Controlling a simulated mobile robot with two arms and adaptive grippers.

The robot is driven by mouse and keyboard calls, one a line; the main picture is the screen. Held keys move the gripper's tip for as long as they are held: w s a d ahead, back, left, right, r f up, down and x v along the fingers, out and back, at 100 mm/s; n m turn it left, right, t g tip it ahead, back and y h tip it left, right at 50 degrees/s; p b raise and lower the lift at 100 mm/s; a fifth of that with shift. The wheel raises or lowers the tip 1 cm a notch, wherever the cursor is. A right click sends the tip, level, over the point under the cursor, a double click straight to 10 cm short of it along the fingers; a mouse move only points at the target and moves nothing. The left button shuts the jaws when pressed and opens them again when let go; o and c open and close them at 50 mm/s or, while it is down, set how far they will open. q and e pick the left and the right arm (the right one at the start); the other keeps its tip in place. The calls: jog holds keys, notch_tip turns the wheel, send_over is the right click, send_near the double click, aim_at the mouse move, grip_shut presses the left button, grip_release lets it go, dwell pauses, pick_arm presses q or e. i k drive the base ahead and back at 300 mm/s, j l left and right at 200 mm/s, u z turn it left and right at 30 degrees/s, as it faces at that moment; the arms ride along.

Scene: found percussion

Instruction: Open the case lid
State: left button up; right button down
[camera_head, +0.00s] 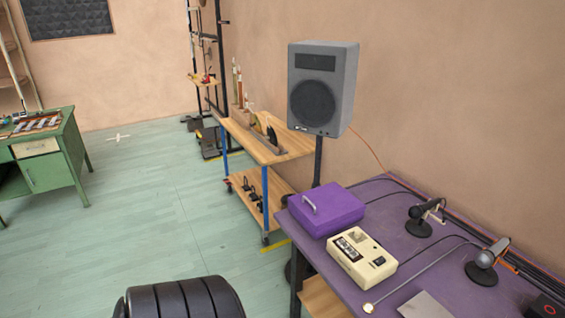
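The purple case (327,209) lies on the left end of the purple-topped table (405,238) along the right wall. Its lid is shut, and a small pale handle (309,204) shows on its left side. Neither of my grippers is in view.
A cream device (361,258) stands close in front of the case. Two microphones (425,217) (487,264) and cables are to the right. A grey speaker (322,87) stands behind. A black ribbed shape (185,298), perhaps a seat back, is at the bottom. Open floor lies left.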

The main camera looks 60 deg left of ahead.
aim_at(323, 207)
jog(key=u, duration=1.7)
